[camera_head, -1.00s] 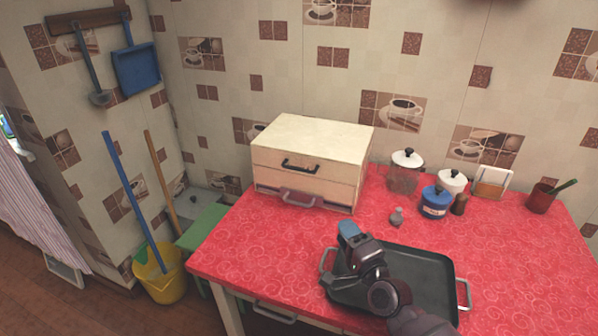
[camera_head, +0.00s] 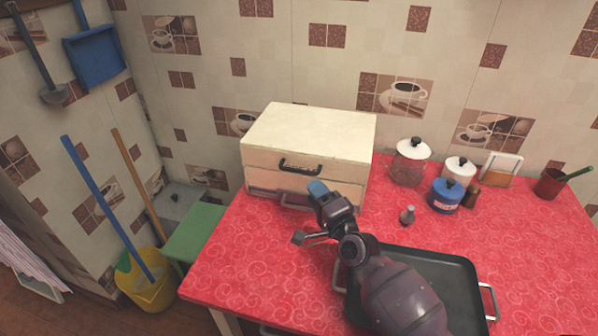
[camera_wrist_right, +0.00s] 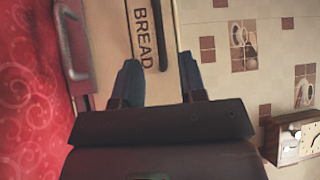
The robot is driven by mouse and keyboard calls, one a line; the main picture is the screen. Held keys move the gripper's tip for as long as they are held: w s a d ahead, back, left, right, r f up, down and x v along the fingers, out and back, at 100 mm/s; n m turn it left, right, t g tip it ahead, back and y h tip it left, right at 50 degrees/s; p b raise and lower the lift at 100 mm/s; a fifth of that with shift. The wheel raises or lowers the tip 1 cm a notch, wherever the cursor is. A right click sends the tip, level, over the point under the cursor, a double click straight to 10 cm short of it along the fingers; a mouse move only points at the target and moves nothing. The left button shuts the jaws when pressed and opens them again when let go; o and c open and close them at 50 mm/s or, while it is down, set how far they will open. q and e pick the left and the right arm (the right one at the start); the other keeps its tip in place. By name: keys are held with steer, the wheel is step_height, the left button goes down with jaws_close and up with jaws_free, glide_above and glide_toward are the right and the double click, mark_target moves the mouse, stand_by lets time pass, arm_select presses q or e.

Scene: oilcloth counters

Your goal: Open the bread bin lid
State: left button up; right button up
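The bread bin (camera_head: 310,130) is a cream box at the back of the red counter, with its lid down. Its black lid handle (camera_head: 300,166) is on the upper front. In the right wrist view the black handle (camera_wrist_right: 160,35) runs beside the word BREAD, ahead of the gap between my fingers. A second, reddish-grey handle (camera_wrist_right: 70,40) lies on the lower front. My right gripper (camera_head: 308,212) is open and empty in front of the bin, low and to the right of the lid handle. It also shows in the wrist view (camera_wrist_right: 159,80). My left gripper is not in view.
A dark tray (camera_head: 440,270) lies under my right arm. A small shaker (camera_head: 407,215), a glass jar (camera_head: 408,170), a blue canister (camera_head: 445,197) and a red cup (camera_head: 549,184) stand right of the bin. The tiled wall is close behind. The counter's left front is clear.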

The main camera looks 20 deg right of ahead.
steer(key=f+x, duration=0.1)
steer(key=x, duration=0.6)
steer(key=shift+w+r, duration=0.45)
steer(key=shift+r, duration=0.1)
steer(key=shift+a, duration=0.1)
jaws_close()
